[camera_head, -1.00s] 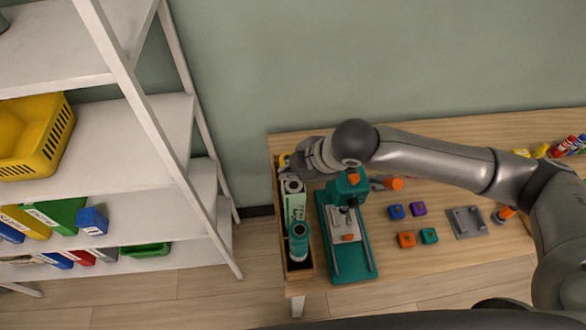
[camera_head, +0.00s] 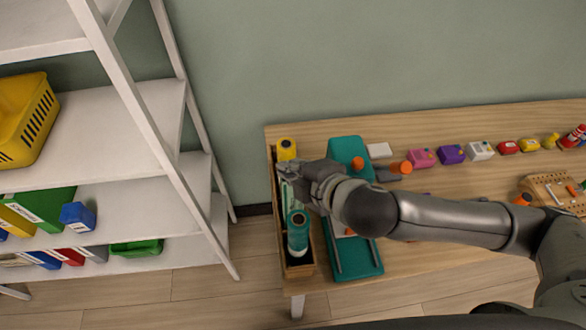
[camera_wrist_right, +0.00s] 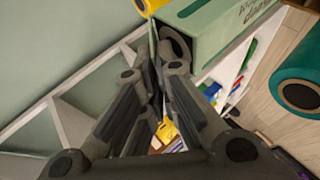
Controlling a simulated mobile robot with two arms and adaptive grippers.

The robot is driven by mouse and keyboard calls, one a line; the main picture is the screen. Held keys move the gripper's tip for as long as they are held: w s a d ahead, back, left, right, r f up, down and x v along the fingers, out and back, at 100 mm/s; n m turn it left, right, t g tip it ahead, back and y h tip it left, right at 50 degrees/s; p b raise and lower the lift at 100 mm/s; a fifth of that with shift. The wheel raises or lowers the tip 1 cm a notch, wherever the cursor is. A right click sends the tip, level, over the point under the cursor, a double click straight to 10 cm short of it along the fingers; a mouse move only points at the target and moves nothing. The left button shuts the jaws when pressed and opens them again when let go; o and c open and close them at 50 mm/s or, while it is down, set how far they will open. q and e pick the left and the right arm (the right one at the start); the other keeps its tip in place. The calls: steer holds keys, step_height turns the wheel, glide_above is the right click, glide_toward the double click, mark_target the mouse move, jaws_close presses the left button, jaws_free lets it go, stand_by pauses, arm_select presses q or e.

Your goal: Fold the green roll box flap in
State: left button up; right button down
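The green roll box (camera_head: 287,201) is light green and lies in a narrow wooden tray at the table's left end. In the right wrist view the box (camera_wrist_right: 212,28) shows its lettered side, and a dark round roll end shows in its open end. A thin green flap (camera_wrist_right: 152,42) stands out at that end, beside my fingertips. My right gripper (camera_wrist_right: 164,64) has its fingers drawn together at the flap; whether they touch it is unclear. In the head view my right gripper (camera_head: 292,172) partly covers the box. My left gripper is not in view.
A white shelf (camera_head: 150,120) stands left. Several small coloured items line the table's back.

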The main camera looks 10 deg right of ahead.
steer(key=shift+f, duration=0.1)
steer(key=c, duration=1.7)
jaws_free()
